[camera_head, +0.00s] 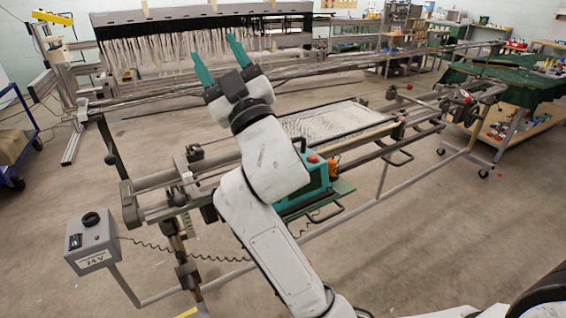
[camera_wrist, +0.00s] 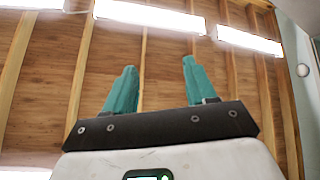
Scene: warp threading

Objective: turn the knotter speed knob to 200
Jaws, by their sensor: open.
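My gripper (camera_head: 211,46) is raised above the machine in the head view, its two teal fingers spread apart and empty. In the wrist view my gripper (camera_wrist: 159,65) points at the ceiling with nothing between the fingers. A teal knotter unit (camera_head: 297,197) sits on the frame, partly hidden behind my arm, with a red knob or button (camera_head: 313,158) on top. No speed scale or reading is legible, and I cannot tell which control sets the speed. My gripper is far from both.
The metal knotting frame (camera_head: 345,205) runs across the middle, with a coiled cable (camera_head: 190,255) from the grey box. A long warp loom (camera_head: 200,45) stands behind. A green-covered table (camera_head: 510,80) is at the right. The floor in front is largely clear.

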